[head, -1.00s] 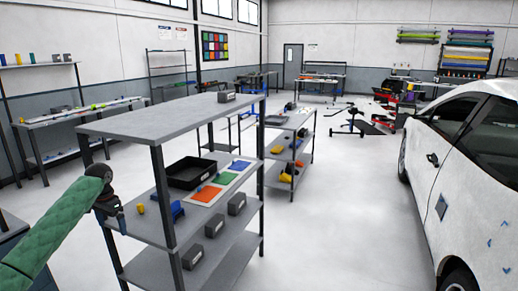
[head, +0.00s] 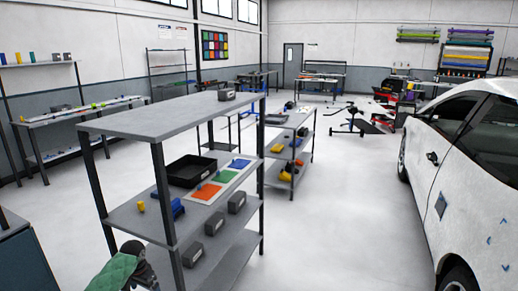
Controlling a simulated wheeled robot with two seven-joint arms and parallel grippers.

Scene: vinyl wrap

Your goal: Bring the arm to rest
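My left arm (head: 118,274) with its green cover shows only at the bottom edge of the head view, left of centre. My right arm and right gripper are not in view.
The near grey shelf unit (head: 165,116) holds a black tray (head: 190,170), coloured sheets (head: 222,177), a blue item (head: 172,209) and grey boxes. A white car (head: 460,190) stands at the right. Open floor (head: 335,210) lies between them.

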